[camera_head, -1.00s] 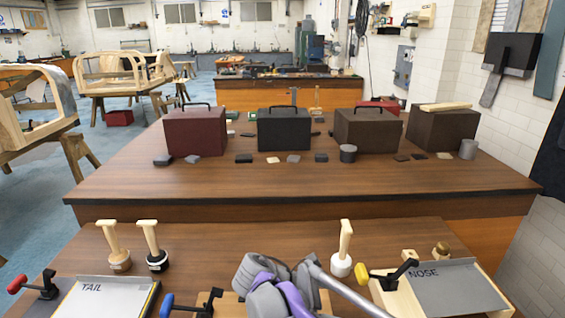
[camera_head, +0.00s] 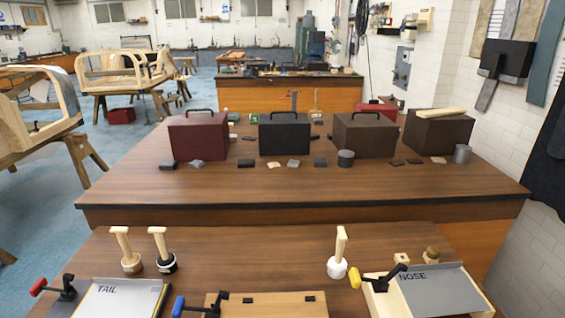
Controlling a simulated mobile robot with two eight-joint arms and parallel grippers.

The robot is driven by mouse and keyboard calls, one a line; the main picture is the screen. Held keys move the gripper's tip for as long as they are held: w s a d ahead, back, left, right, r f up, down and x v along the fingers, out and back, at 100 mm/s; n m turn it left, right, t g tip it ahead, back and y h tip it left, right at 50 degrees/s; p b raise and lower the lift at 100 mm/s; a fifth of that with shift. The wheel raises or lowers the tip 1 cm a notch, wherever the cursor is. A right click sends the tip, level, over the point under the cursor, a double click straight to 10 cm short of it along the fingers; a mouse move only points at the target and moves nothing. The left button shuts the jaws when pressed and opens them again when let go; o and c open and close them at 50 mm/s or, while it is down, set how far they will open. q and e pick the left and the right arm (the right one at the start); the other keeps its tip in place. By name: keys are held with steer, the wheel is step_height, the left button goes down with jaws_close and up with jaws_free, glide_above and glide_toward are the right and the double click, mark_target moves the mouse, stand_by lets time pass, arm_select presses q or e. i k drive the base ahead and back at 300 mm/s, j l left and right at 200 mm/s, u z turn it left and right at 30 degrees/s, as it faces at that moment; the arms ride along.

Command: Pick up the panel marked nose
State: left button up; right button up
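The panel marked NOSE (camera_head: 438,289) is a grey sheet at the lower right of the head view. It lies on a pale wooden fixture (camera_head: 378,298) with a black toggle clamp (camera_head: 388,277) that has a yellow handle at its left edge. The panel's near part is cut off by the frame's bottom edge. A similar grey panel marked TAIL (camera_head: 120,300) lies at the lower left beside a red-handled clamp (camera_head: 58,287). Neither of my grippers is in view.
A wooden board (camera_head: 262,305) and a blue-handled clamp (camera_head: 195,306) sit between the panels. Upright wooden-handled tools (camera_head: 340,255) stand behind, with two more at left (camera_head: 127,252). A farther table (camera_head: 290,185) carries dark cases.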

mark_target(440, 288)
steer(key=z, duration=1.35)
